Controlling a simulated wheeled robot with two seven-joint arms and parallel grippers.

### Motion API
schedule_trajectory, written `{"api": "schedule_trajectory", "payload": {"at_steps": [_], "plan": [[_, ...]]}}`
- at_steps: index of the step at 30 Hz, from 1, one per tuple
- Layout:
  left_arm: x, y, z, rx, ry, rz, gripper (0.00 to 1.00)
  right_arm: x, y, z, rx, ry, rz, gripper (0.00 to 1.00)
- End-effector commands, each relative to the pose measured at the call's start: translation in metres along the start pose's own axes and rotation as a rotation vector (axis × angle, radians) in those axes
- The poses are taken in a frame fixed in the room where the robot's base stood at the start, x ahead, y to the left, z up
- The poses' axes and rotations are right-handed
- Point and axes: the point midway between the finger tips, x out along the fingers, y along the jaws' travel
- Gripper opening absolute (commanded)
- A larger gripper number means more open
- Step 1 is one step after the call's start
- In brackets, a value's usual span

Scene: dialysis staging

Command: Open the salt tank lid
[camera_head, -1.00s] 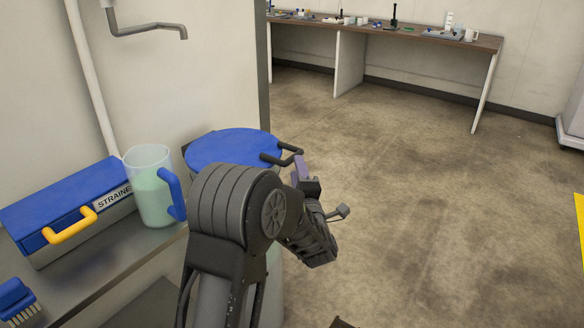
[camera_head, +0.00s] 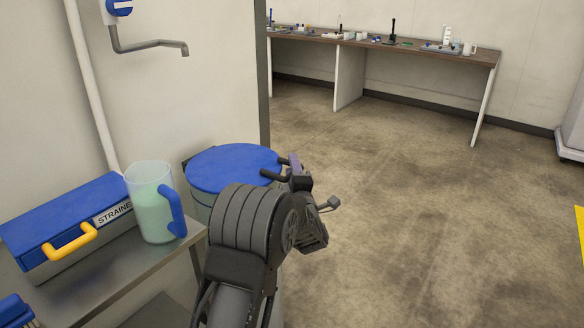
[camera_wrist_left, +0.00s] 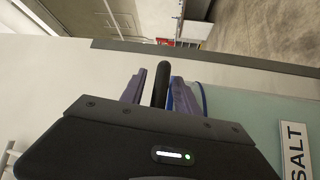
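The salt tank's round blue lid (camera_head: 228,168) lies flat on the pale tank, behind my left arm in the head view. A dark bar handle (camera_head: 273,174) sticks out from the lid's right edge. My left gripper (camera_head: 296,166) is at the handle's outer end. In the left wrist view the black handle bar (camera_wrist_left: 161,86) stands between the two purple fingers (camera_wrist_left: 156,92). The fingers look apart, with a thin gap beside the bar; firm contact is not visible. The tank's SALT label (camera_wrist_left: 294,150) shows at right. My right gripper is out of view.
A metal shelf (camera_head: 128,276) at left holds a clear jug (camera_head: 150,215) with a blue handle and a blue-lidded strainer box (camera_head: 70,215). A wall and pipe spout (camera_head: 150,46) stand behind. Open floor lies right of the tank, with a long table (camera_head: 400,48) far back.

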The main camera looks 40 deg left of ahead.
Motion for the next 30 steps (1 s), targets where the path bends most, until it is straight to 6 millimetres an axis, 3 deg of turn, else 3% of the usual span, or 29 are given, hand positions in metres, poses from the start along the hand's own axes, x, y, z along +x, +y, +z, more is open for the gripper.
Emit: {"api": "schedule_trajectory", "payload": {"at_steps": [9, 23, 30], "plan": [[0.0043, 0.0003, -0.0001, 0.000, 0.000, 0.001, 0.38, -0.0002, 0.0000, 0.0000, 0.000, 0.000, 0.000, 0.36], [0.0042, 0.0015, 0.0002, 0.000, 0.000, 0.003, 0.01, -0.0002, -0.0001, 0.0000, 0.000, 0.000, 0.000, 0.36], [0.0043, 0.0023, 0.0003, -0.001, 0.000, 0.005, 0.00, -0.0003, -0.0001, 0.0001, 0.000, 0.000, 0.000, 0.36]]}}
